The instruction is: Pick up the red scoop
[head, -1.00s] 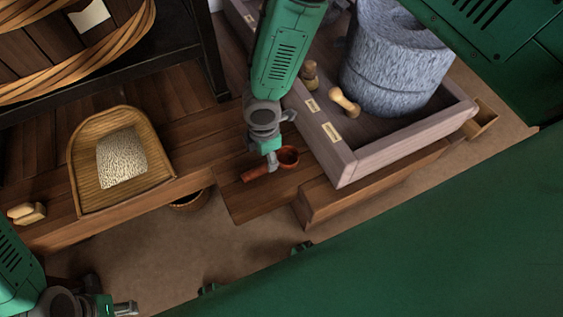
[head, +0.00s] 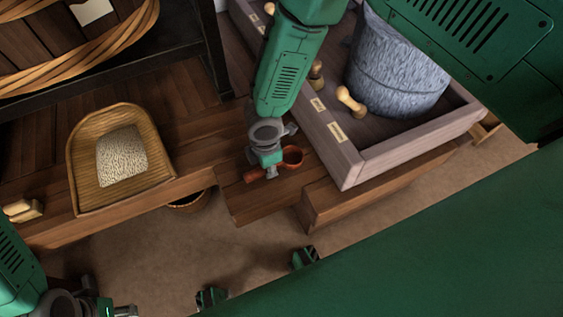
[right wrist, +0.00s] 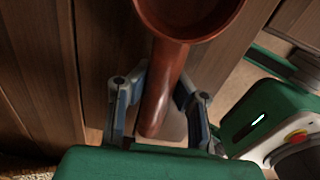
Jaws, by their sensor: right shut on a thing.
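The red scoop (head: 293,155) is at the wooden platform's end, left of the stone mill's tray. Its round bowl points right and its handle left. My right gripper (head: 270,173) comes down from above and is shut on the handle. In the right wrist view the scoop's handle (right wrist: 161,95) runs between the two fingers (right wrist: 158,108), with the bowl beyond them. I cannot tell whether the scoop is clear of the boards. My left gripper (head: 124,311) is at the bottom left edge, partly cut off, far from the scoop; its jaw opening is unclear.
A wooden tray (head: 405,157) holds the grey stone mill (head: 398,70) and a small wooden-handled tool (head: 350,99), close right of the scoop. A woven basket (head: 150,177) with grain stands on the platform at left. A small bucket (head: 189,201) sits below the platform edge.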

